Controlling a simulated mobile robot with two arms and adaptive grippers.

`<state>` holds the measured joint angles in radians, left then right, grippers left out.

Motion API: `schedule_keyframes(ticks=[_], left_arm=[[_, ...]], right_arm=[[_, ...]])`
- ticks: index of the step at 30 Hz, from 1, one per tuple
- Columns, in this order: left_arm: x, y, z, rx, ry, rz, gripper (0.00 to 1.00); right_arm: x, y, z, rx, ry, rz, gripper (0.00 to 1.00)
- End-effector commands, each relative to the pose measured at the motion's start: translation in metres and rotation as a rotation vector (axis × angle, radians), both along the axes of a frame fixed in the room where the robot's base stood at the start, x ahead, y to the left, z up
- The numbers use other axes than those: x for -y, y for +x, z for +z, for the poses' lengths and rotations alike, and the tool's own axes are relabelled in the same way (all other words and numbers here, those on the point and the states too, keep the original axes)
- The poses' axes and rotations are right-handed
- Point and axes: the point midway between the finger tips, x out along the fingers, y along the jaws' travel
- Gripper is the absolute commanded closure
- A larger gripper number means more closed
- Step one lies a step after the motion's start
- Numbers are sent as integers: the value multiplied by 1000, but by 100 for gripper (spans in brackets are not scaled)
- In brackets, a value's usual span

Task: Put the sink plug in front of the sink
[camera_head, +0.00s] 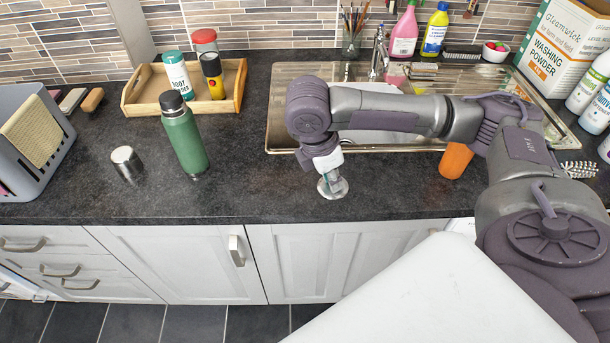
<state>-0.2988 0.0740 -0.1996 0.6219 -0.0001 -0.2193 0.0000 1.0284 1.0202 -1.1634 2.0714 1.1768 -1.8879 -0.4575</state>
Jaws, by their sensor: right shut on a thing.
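The sink plug (333,188) is a small, shiny metal disc low over the dark worktop, in front of the sink's near rim. My right gripper (330,176) points down from above and is shut on the plug's top. I cannot tell whether the plug touches the worktop. The metal sink (284,128) lies behind, partly hidden by my right arm. My left gripper is not in view.
An orange container (455,161) is right of the plug. A wooden tray (131,98) sits behind the flask. Worktop between flask and plug is clear.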

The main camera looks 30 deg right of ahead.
Motion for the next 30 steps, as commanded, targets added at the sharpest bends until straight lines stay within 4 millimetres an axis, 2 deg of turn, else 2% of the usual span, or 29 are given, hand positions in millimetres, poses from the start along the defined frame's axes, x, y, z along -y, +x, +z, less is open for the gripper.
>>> schedule_keyframes(ticks=[1,6,10,15,20,30], left_arm=[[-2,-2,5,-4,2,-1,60],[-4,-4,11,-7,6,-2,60],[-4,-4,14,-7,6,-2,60],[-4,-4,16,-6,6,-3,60],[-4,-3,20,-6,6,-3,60],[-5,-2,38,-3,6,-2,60]], right_arm=[[11,0,4,0,-2,85,100],[41,4,14,-1,-4,407,100],[59,6,21,-3,-2,599,100],[71,8,27,-3,-1,748,100],[67,19,23,-1,5,795,100],[29,84,-20,-4,4,795,100]])
